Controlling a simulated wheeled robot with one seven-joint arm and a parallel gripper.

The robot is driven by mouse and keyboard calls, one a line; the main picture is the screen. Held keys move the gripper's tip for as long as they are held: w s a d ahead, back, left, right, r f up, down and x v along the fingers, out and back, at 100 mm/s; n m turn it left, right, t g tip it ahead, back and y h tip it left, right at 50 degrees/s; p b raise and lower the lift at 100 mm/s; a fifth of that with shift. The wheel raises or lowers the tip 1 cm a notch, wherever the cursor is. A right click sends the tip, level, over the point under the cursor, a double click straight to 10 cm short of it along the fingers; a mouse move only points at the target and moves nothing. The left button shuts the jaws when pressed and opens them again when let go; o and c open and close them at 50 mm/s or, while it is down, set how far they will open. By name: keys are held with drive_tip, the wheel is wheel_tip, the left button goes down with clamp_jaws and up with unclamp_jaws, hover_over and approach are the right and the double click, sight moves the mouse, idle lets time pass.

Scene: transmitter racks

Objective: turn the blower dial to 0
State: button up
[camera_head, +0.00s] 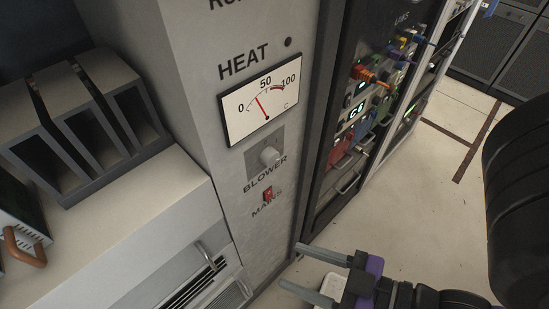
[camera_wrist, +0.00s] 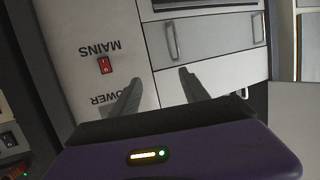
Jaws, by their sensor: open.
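The blower dial (camera_head: 269,155) is a pale round knob on a grey square plate above the word BLOWER, on the front of a grey cabinet (camera_head: 270,230). Its pointer setting is too small to read. My gripper (camera_head: 300,268) is low and to the right of the dial in the head view, apart from it, with its two fingers spread and nothing between them. In the wrist view my gripper (camera_wrist: 157,87) points at the cabinet's lower front, seen upside down. The dial is hidden there behind the gripper body; only part of its label shows.
A red MAINS switch (camera_head: 268,194) sits just below the dial; it also shows in the wrist view (camera_wrist: 105,66). A heat meter (camera_head: 260,104) is above the dial. A rack with cables (camera_head: 365,110) stands right. Drawers with handles (camera_head: 205,255) are lower left.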

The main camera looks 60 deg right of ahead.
drive_tip(key=w+d+r+m+t+h+p, duration=0.1)
drive_tip(key=w+d+r+m+h+p, duration=0.1)
drive_tip(key=d+r+m+h+p, duration=0.3)
drive_tip(key=m+t+h+p, duration=0.1)
drive_tip(key=m+p, duration=0.3)
drive_tip(key=m, duration=0.1)
approach(274, 159)
drive_tip(key=shift+p+x, duration=0.75)
drive_tip(key=shift+x, duration=3.5)
clamp_jaws()
